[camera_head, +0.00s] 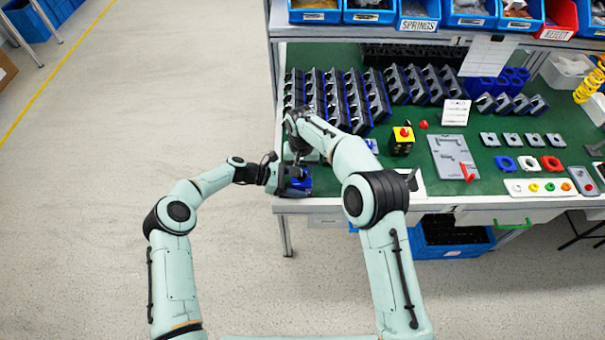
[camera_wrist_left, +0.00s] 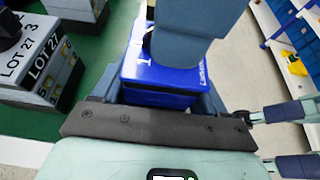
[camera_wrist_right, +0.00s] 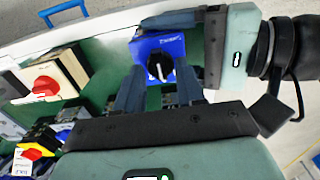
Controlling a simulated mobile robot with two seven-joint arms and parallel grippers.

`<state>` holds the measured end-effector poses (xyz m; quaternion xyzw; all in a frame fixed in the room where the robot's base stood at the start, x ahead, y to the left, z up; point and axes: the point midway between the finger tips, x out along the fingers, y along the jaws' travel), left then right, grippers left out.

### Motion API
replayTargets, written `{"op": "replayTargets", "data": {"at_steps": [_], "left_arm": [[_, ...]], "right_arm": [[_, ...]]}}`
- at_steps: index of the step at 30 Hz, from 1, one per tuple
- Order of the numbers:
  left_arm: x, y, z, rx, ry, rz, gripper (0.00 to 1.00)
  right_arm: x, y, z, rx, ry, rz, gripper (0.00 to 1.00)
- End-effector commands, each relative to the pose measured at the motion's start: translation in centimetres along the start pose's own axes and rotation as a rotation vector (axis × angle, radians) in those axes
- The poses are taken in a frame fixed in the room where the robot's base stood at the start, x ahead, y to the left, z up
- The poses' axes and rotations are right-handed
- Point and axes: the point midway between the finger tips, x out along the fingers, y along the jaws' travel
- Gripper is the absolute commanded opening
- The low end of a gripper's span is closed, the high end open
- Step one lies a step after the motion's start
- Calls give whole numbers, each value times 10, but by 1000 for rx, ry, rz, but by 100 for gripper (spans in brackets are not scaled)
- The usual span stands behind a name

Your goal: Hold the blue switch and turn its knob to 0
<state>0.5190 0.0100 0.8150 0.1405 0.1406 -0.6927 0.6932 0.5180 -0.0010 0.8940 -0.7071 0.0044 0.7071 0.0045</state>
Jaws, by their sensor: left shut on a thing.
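The blue switch (camera_head: 304,183) is at the near left edge of the green bench. My left gripper (camera_head: 285,182) is shut on the switch body (camera_wrist_left: 150,82) from the left side. In the right wrist view, the switch (camera_wrist_right: 145,47) shows a black knob (camera_wrist_right: 158,66) with a white mark; the dial lettering is too small to read. My right gripper (camera_wrist_right: 158,75) is open above the switch, with its fingers apart on either side of the knob; contact is not visible. In the left wrist view, a right finger hides most of the knob.
Rows of dark switches (camera_head: 335,98) stand behind the arms. A yellow box with a red knob (camera_head: 402,140) and a grey fixture plate (camera_head: 452,160) lie to the right. Blue bins (camera_head: 415,10) line the shelf above.

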Motion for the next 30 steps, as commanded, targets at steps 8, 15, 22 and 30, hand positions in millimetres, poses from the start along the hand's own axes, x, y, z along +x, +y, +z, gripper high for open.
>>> {"op": "replayTargets", "data": {"at_steps": [8,15,22,30], "left_arm": [[0,0,0,1,-1,0,41],[0,0,0,1,-1,-1,41],[0,0,1,1,-1,-1,41],[0,0,1,1,-1,-1,82]], "right_arm": [[-19,0,-1,2,3,0,38],[-38,0,0,2,2,-1,38],[-50,0,0,2,1,0,38],[-50,0,0,2,0,0,38]]}}
